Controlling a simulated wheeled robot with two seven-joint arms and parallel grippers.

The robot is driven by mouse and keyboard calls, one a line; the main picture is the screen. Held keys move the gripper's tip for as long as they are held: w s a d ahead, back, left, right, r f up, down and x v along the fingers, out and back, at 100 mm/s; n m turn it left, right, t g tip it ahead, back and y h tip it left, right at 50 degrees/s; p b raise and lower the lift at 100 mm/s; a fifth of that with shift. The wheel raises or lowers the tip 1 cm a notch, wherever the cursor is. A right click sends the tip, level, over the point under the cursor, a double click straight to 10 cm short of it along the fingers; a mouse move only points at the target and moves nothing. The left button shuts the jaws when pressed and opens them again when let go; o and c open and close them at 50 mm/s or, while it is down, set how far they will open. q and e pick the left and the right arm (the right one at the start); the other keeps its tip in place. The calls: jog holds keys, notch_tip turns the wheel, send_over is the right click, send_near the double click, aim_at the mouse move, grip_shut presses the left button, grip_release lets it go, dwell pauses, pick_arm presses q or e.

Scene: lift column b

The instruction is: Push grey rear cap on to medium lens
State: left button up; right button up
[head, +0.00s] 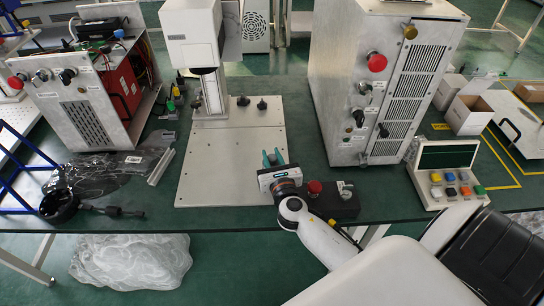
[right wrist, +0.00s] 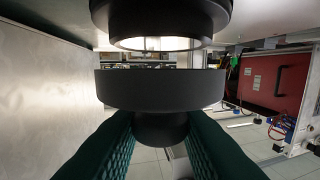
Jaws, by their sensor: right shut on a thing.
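In the right wrist view, a dark grey cap (right wrist: 160,90), a wide disc with a narrower stub below, sits between the green fingers of my right gripper (right wrist: 160,130). The fingers are shut on its stub. Above the disc hangs a black lens-like cylinder (right wrist: 160,18) with a bright ring opening. A narrow gap shows between it and the cap, so they look apart. In the head view my right gripper (head: 273,158) is over the front of the pale base plate; the cap cannot be made out there. My left gripper is not in view.
A tall metal cabinet (head: 340,70) stands to the right. A dark box with a red button (head: 335,203) lies beside my gripper. A button panel (head: 448,160) is farther right.

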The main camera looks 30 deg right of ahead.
jog(key=shift+f+b, duration=0.75)
jog(key=shift+f, duration=0.05)
dwell(0.8)
jog(key=o, duration=1)
jog(key=shift+o, duration=0.2)
jog(key=b+v, duration=0.1)
jog(key=v, duration=1.1)
jog(key=shift+b, duration=0.3)
